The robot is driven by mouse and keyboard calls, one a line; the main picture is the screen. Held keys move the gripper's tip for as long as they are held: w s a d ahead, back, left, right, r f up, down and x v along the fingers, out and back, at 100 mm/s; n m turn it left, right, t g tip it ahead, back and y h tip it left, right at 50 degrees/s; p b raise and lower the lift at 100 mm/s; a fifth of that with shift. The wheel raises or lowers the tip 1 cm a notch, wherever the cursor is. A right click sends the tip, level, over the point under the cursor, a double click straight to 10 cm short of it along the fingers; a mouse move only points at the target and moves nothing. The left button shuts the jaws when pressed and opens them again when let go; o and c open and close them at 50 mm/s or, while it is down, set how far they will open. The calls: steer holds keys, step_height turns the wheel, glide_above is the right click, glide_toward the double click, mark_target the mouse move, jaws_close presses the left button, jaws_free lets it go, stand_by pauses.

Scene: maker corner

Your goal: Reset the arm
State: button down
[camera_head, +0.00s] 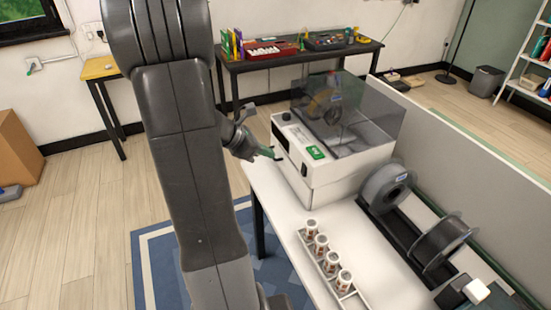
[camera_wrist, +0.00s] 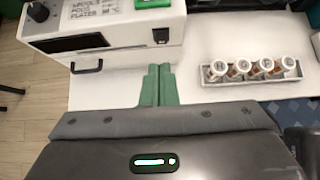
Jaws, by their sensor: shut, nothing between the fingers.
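My arm crosses the head view from the top centre-left downward, and my gripper (camera_head: 276,155) shows just left of the white machine. In the wrist view my gripper (camera_wrist: 159,72) has its two green fingers pressed together, with nothing between them. It is over the white table (camera_wrist: 110,92), in front of the white machine (camera_wrist: 120,30). The same machine (camera_head: 320,180) has a clear smoky cover, a black knob and a green label in the head view. Part of the gripper is hidden behind my arm in the head view.
A rack (camera_head: 323,268) of several capped vials stands on the white table (camera_head: 290,205). Dark spools (camera_head: 390,185) sit in a holder beside a grey partition (camera_head: 450,140). A dark table (camera_head: 290,60) with trays stands behind. Wooden floor at left is mostly clear.

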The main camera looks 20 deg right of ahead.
steer(key=shift+a+r, duration=0.25)
steer(key=shift+r, duration=0.1)
steer(key=s+a+f+x, duration=0.1)
steer(key=x, duration=0.9)
steer(key=shift+w+a+f+b, duration=0.1)
steer(key=shift+a+f+b, duration=0.1)
steer(key=shift+a+b, duration=0.7)
steer(key=shift+w+a+f+b, duration=0.15)
steer(key=shift+a+f+b, duration=0.1)
steer(key=shift+a+b, duration=0.65)
steer(key=shift+a, duration=0.1)
